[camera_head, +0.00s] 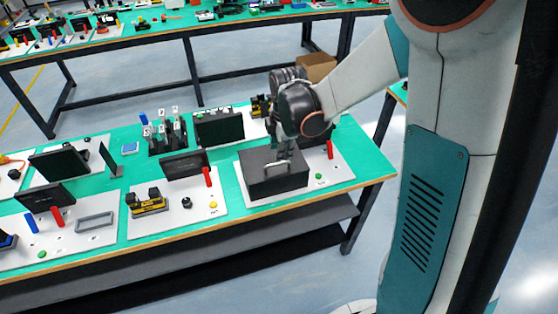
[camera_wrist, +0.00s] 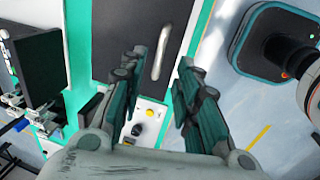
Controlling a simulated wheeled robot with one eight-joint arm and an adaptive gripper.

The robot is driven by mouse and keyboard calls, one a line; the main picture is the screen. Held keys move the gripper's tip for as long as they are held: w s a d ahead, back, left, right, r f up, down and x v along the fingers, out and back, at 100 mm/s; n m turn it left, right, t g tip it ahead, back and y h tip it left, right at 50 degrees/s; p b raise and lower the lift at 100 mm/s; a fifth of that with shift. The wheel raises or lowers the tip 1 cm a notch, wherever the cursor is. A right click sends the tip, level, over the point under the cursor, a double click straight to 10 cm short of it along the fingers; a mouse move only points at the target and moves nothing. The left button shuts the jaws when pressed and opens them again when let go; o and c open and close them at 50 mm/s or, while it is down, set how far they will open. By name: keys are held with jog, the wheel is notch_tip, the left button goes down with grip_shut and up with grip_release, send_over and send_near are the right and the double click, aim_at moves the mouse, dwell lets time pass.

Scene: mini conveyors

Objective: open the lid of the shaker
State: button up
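The shaker (camera_head: 262,186) is a dark grey box on a white board at the right end of the green table. Its lid (camera_wrist: 118,35) looks shut and carries a silver bar handle (camera_head: 277,170). The handle also shows in the wrist view (camera_wrist: 161,52), lying between my fingertips in the picture. My gripper (camera_head: 284,151) is over the lid, close to the handle. In the wrist view its two fingers (camera_wrist: 160,62) are spread apart with nothing clamped between them. I cannot tell whether a finger touches the handle.
A red switch (camera_head: 330,150) and a green button (camera_head: 319,176) sit on the board right of the shaker. A dark screen (camera_head: 219,128) stands behind it. Another board with a red switch (camera_head: 207,177) and a yellow-black device (camera_head: 147,203) is to the left.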

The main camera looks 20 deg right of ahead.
aim_at(280, 164)
jog(key=f, duration=0.3)
jog(key=w+f+b, duration=0.1)
jog(key=f, duration=0.2)
jog(key=shift+w+f, duration=0.1)
grip_shut()
